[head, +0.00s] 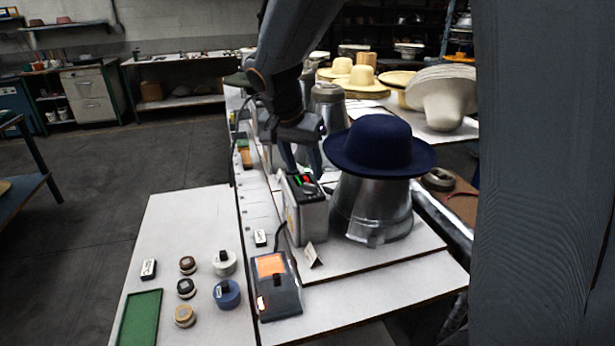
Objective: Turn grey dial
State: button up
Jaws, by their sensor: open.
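A grey control box (308,222) stands on the white bench beside the metal hat block. Its dark top carries a green patch, a red mark and a small grey dial (310,189), which is too small for its setting to be read. My gripper (303,167) is open, pointing down just above the back of the box top. Its fingers look close to the dial, but I cannot tell whether they touch it. A navy blue hat (380,148) sits on the metal block (372,208) right of the box.
A dark device with an orange screen (270,266) stands in front of the box, a small folded card (313,255) beside it. Several round tins and a green tray (140,318) lie on the left board. Floor at left is clear.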

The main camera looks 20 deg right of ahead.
aim_at(309, 184)
jog(key=shift+p+x, duration=0.45)
jog(key=shift+x, duration=2.25)
jog(key=shift+c, duration=0.4)
jog(key=c, duration=1)
jog(key=shift+n, duration=0.4)
jog(key=shift+s+d+r+n+t+y+p, duration=0.15)
jog(key=shift+n+y+p, duration=0.1)
jog(key=shift+n, duration=0.35)
jog(key=shift+a+f+n+t+y+p, duration=0.15)
jog(key=shift+n+y, duration=0.1)
jog(key=shift+n, duration=0.35)
jog(key=shift+d+r+n+t+y+p, duration=0.15)
jog(key=shift+n+t+y+p, duration=0.25)
jog(key=shift+n+p, duration=0.9)
